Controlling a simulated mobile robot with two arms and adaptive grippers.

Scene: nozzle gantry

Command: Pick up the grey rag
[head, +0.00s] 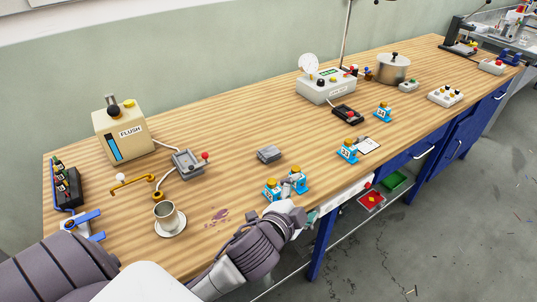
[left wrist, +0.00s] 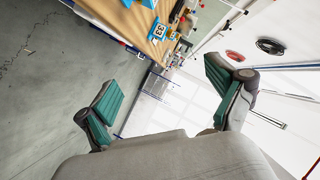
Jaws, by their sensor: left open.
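A small grey folded item (head: 268,154), which looks like the grey rag, lies flat on the wooden bench near its middle in the head view. Nothing touches it. My left gripper (head: 308,216) is at the bench's front edge, right of and nearer than the rag, beside two blue bottles. In the left wrist view the left gripper (left wrist: 165,82) is open, its green-padded fingers wide apart with nothing between them. The rag cannot be made out in that view. My right gripper is not in view.
Blue bottles with yellow caps (head: 271,190) stand between the rag and my left gripper. A metal cup on a saucer (head: 171,230) and a purple stain (head: 219,214) are to the left. A grey switch box (head: 188,163) stands left of the rag. Bare wood surrounds the rag.

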